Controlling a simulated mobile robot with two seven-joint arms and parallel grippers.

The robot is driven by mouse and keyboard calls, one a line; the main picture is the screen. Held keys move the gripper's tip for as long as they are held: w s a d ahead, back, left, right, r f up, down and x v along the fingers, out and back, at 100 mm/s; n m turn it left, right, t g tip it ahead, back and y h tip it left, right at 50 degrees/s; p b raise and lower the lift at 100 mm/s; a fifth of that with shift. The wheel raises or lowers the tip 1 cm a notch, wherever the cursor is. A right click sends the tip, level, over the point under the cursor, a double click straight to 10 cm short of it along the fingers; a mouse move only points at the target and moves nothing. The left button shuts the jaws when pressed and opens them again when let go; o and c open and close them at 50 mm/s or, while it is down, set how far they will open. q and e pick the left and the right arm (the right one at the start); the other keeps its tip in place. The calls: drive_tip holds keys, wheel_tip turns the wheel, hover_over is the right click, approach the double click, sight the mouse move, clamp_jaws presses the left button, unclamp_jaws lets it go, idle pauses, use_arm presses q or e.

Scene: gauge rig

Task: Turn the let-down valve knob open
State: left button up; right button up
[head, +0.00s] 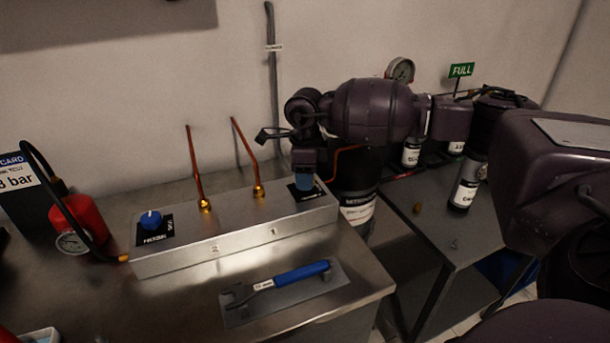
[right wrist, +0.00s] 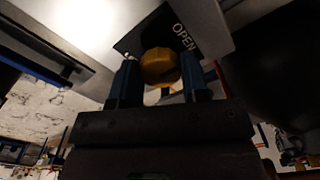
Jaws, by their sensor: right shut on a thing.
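The let-down valve knob is the yellow, rounded knob (right wrist: 160,66) in the right wrist view, beside a dark plate lettered OPEN (right wrist: 184,36). My right gripper (right wrist: 160,80) has one blue-tipped finger on each side of the knob and is shut on it. In the head view, my right gripper (head: 304,180) reaches down to the right end of the metal valve box (head: 235,237), over a dark label (head: 309,193). The knob is hidden behind the fingers there. My left gripper is not in view.
A blue knob (head: 150,220) sits at the box's left end. Two copper pipes (head: 195,170) rise from the box. A blue-handled wrench (head: 290,277) lies on a grey mat in front. A red cylinder (head: 76,218) stands left. Dark bottles (head: 465,190) stand on the right table.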

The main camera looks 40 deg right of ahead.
drive_tip(key=shift+r, duration=0.1)
idle(0.4)
drive_tip(key=o, duration=0.9)
drive_tip(key=shift+o, duration=0.2)
wheel_tip(320, 180, up, 11)
drive_tip(key=p, duration=0.1)
idle(0.3)
drive_tip(key=shift+s+f, duration=0.1)
drive_tip(key=shift+f, duration=0.1)
